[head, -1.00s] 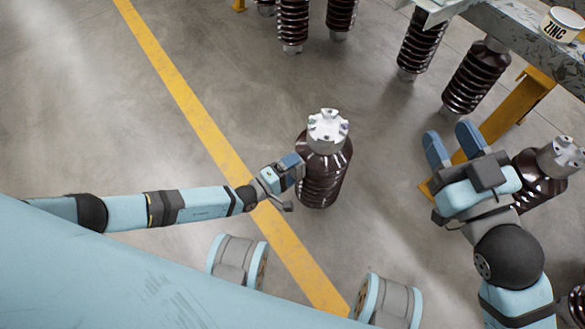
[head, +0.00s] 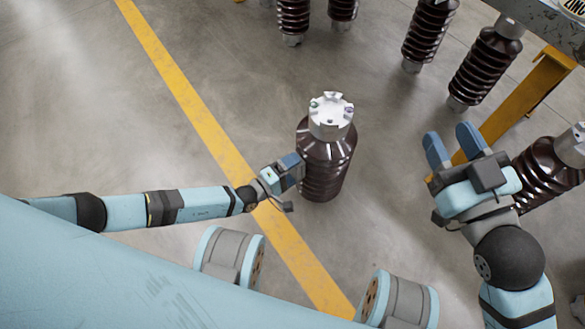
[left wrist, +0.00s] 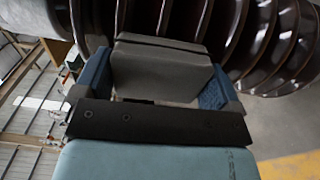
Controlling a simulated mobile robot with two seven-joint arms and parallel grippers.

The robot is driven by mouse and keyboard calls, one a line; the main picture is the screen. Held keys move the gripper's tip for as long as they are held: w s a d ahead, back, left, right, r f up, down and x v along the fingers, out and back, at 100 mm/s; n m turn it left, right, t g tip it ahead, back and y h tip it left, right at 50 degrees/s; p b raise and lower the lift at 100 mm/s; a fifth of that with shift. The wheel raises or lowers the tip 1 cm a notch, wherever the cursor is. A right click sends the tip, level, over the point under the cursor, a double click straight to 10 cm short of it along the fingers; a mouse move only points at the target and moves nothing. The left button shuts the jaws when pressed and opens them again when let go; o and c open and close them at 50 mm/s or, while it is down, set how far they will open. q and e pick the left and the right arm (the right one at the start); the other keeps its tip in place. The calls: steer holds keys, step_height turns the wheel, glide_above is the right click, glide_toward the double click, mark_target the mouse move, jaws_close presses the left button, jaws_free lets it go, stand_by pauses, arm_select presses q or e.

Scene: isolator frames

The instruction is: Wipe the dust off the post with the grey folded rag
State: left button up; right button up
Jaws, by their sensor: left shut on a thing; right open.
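The post (head: 326,172) is a dark brown, glossy, ribbed insulator with a pale metal cap (head: 331,116), standing upright on the floor in the middle of the head view. Its ribs fill the top of the left wrist view (left wrist: 265,45). My left gripper (head: 291,168) is at the post's left side, shut on the grey folded rag (left wrist: 160,70), a block between its blue fingers. The rag is close to the ribs; I cannot tell if it touches. Dust cannot be made out. My right gripper (head: 455,147) is open and empty, right of the post.
More brown insulators stand at the back (head: 292,18) and right (head: 545,172). A bench (head: 545,22) with a yellow leg (head: 525,95) is at the upper right. A yellow floor line (head: 205,122) runs left of the post. Floor between post and right gripper is clear.

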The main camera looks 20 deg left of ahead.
mark_target(293, 175)
arm_select(q)
steer(key=shift+f, duration=1.75)
steer(key=shift+w+d+r+p, duration=0.1)
steer(key=shift+w+r+p, duration=0.05)
steer(key=shift+r+p, duration=3.8)
steer(key=shift+r, duration=1.45)
steer(key=shift+s, duration=0.2)
steer(key=shift+f, duration=0.1)
steer(key=v, duration=0.6)
steer(key=shift+p, duration=0.45)
steer(key=shift+s+a, duration=0.15)
steer(key=shift+a, duration=0.1)
steer(key=shift+v, duration=1.3)
